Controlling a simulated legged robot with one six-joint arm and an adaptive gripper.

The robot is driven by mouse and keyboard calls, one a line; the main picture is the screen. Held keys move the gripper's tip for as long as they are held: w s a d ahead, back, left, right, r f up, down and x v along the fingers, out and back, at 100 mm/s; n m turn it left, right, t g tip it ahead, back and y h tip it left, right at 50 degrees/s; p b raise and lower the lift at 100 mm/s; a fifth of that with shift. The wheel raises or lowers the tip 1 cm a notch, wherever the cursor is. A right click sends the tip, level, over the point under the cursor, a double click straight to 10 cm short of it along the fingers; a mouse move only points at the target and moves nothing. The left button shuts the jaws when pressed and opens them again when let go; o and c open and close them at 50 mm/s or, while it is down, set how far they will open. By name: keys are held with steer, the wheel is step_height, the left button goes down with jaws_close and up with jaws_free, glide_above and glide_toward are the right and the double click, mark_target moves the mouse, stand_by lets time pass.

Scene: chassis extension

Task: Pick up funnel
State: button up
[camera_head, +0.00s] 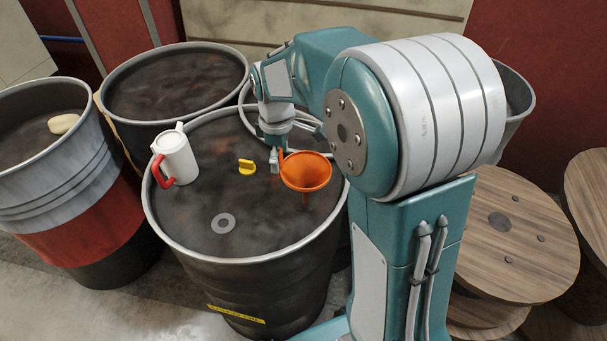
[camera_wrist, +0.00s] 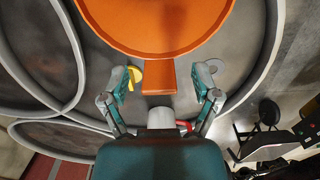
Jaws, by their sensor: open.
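The orange funnel (camera_head: 306,170) is over the right part of the middle barrel's top, wide mouth up, with its narrow spout pointing down. In the wrist view the funnel (camera_wrist: 155,25) fills the top of the picture, and its flat orange tab points toward my gripper (camera_wrist: 160,78). My gripper is open, with one finger on each side of the tab and a gap visible on both sides. In the head view my gripper (camera_head: 276,159) is just left of the funnel's rim.
On the same barrel (camera_head: 186,238) stand a white jug (camera_head: 178,160) with a red handle, a yellow piece (camera_head: 246,167) and a grey ring (camera_head: 223,214). Other barrels stand left (camera_head: 70,180) and behind (camera_head: 175,55). A wooden spool (camera_head: 515,225) is at right. The barrel's front top is mostly clear.

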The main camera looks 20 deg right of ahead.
steer(key=shift+d+f, duration=0.1)
steer(key=shift+f, duration=0.05)
jaws_close()
